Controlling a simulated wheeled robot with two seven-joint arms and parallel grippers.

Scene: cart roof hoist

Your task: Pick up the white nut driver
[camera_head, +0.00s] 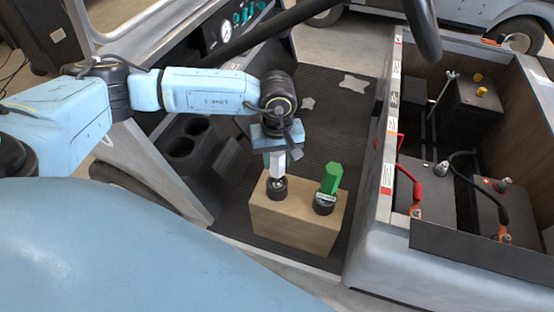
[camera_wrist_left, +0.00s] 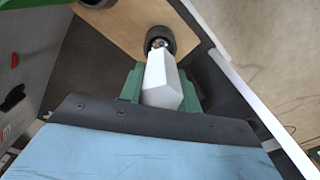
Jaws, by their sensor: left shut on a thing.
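The white nut driver (camera_head: 278,166) stands upright on a wooden block (camera_head: 302,232), its dark round base (camera_head: 276,189) at the block's left end. My left gripper (camera_head: 277,155) is above it and shut on its white handle. In the left wrist view the white handle (camera_wrist_left: 162,80) sits between the green fingers of my left gripper (camera_wrist_left: 160,88), with the dark socket (camera_wrist_left: 160,38) beyond it over the wood. Whether the base still touches the block is hard to tell. My right gripper is not in view.
A green nut driver (camera_head: 331,178) stands in a dark base (camera_head: 324,204) to the right on the block. The steering wheel (camera_head: 425,30) hangs above. Batteries with cables (camera_head: 424,186) fill the open bay at right. Cup holders (camera_head: 185,140) are at left.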

